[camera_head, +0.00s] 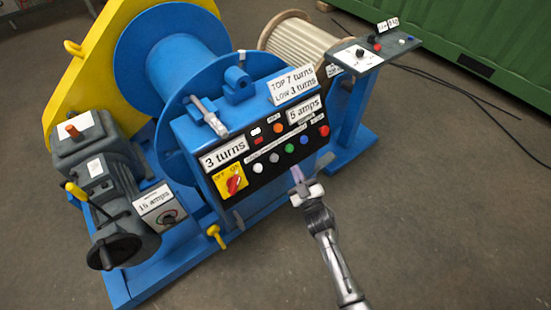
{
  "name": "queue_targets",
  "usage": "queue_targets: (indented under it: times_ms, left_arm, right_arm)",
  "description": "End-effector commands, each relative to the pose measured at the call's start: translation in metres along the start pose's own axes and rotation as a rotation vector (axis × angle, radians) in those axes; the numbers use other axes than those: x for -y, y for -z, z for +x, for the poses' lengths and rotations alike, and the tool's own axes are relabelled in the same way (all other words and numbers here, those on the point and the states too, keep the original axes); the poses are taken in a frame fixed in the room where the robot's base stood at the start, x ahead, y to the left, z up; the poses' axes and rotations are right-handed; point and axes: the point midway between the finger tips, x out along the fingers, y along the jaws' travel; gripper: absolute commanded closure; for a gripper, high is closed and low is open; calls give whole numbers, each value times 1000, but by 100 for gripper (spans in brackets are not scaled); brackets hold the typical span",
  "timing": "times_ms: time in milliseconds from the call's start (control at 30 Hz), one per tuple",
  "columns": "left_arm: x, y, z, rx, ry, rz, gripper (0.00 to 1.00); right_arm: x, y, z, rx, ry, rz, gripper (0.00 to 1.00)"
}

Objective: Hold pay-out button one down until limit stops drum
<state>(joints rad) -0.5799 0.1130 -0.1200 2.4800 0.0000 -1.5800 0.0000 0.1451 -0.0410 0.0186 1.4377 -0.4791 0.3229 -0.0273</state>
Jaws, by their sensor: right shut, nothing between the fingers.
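The blue control box (196,151) carries a black panel with a row of round buttons: white (258,168), grey (274,158), green (289,148), blue (304,140) and red (323,131). The small labels above them are too small to read, so I cannot tell which is pay-out button one. My right gripper (297,174) is shut and empty, its tips at the panel's lower edge, below the green and blue buttons. Whether it touches the box I cannot tell. The blue drum (175,62) stands behind the box, bare of rope where it shows. My left gripper is not in view.
A red rotary switch (234,184) on yellow sits left of the buttons. A grey motor (125,235) stands left. A pedestal with a small console (373,57) stands right. The floor at right is mostly clear.

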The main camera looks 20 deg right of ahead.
Motion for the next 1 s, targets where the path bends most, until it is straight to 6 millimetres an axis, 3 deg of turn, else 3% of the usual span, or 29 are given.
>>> queue_targets:
  times_ms: [267,700,1000]
  left_arm:
    - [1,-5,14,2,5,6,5]
    - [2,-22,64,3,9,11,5]
    - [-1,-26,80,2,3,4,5]
  right_arm:
    - [7,-9,7,0,-1,1,100]
    - [34,-36,42,-1,-1,1,100]
    - [43,-44,58,1,0,1,100]
